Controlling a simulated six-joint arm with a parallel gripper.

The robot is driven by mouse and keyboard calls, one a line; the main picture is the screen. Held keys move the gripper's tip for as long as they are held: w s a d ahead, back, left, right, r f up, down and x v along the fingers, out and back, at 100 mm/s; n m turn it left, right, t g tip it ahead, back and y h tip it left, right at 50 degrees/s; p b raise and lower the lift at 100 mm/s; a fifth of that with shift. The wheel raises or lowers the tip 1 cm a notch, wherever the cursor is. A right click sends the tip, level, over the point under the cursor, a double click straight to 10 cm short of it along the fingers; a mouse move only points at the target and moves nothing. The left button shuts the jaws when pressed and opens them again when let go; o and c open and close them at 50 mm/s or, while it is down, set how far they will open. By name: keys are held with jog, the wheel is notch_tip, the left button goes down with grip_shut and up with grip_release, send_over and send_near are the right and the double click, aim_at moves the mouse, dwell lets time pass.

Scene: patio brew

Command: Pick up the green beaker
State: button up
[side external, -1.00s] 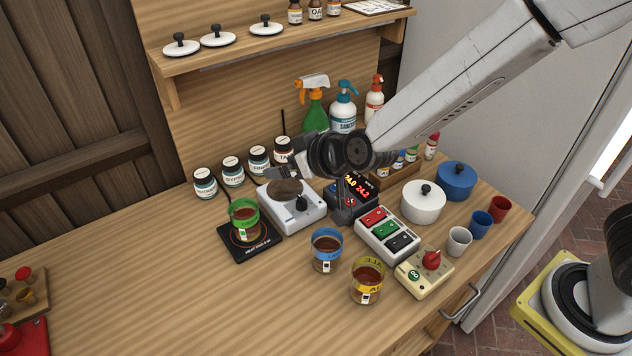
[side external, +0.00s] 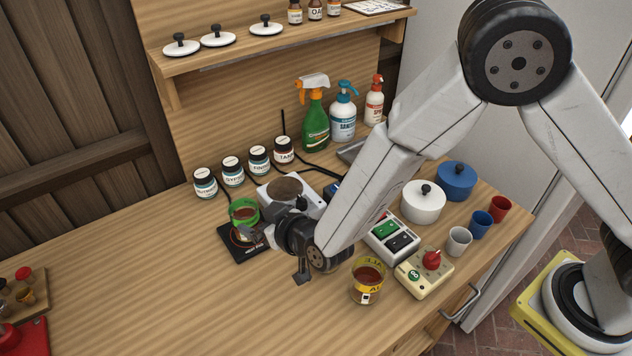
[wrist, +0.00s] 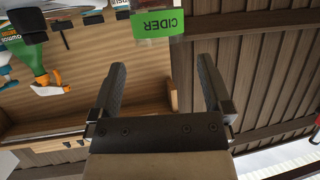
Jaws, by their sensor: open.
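The green beaker (side external: 240,207), with brown liquid inside, stands upright on a black square pad (side external: 234,247). My gripper (side external: 258,229) is open just right of and in front of the beaker in the side view, partly covering it. In the wrist view the beaker's green band (wrist: 158,24), marked CIDER, shows at the top, beyond and between the tips of my open gripper (wrist: 160,66). Nothing is between the fingers. I cannot tell from the side view whether a finger touches the beaker.
A scale (side external: 287,189) stands close behind my gripper. A yellow-banded beaker (side external: 367,284) stands to the right, beside a cream box with a red knob (side external: 431,260). Several jars (side external: 232,172) line the back.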

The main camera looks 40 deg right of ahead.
aim_at(237, 206)
jog(key=shift+f, duration=0.45)
jog(key=shift+w, duration=0.1)
jog(key=shift+x, duration=1.2)
jog(key=shift+w+f, duration=0.1)
jog(key=shift+x, duration=2.5)
jog(key=c, duration=1.2)
jog(key=shift+r, duration=0.35)
